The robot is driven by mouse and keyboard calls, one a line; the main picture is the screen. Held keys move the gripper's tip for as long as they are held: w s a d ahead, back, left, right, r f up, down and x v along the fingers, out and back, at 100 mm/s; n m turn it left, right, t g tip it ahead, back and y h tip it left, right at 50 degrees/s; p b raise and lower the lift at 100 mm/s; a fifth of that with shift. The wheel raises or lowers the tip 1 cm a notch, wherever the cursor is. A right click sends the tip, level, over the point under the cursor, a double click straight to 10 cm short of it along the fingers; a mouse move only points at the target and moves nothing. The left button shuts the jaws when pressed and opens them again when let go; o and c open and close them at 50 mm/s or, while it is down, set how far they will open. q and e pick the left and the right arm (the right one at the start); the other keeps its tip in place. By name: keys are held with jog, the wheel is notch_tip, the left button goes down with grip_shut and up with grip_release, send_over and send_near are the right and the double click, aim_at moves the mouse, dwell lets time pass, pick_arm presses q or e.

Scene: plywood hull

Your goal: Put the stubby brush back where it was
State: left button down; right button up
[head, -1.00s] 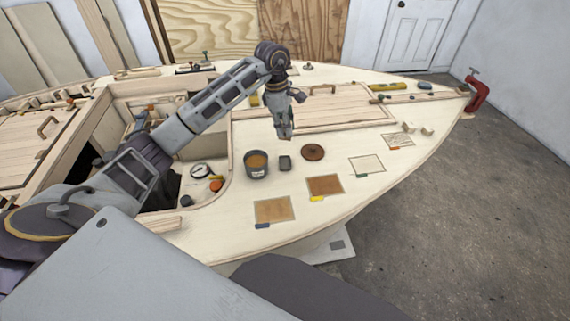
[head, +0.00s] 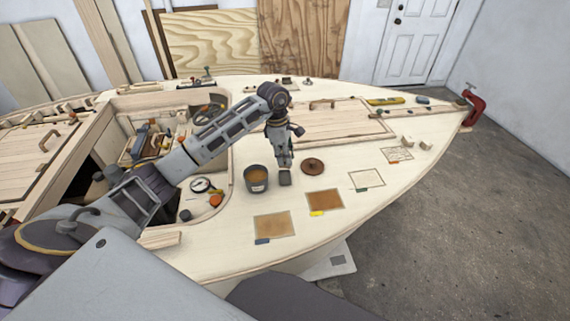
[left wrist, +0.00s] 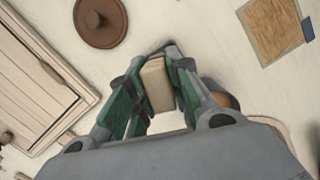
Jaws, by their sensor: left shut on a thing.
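My left gripper (head: 285,164) is low over the pale deck, between the grey tin and the round brown disc. In the left wrist view its green-padded fingers (left wrist: 155,92) are shut on a pale tan, block-like piece (left wrist: 157,85), which I take to be the stubby brush. My right gripper is not in view.
A grey tin (head: 256,179) with orange-brown contents stands close left of the gripper. A brown disc (head: 313,166) lies close right. Brown sample patches (head: 274,226) lie nearer the deck edge.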

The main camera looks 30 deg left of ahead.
pick_arm(q)
jog(key=shift+f, duration=1.8)
jog(key=shift+f, duration=0.15)
jog(key=shift+f, duration=0.2)
jog(key=shift+f, duration=0.15)
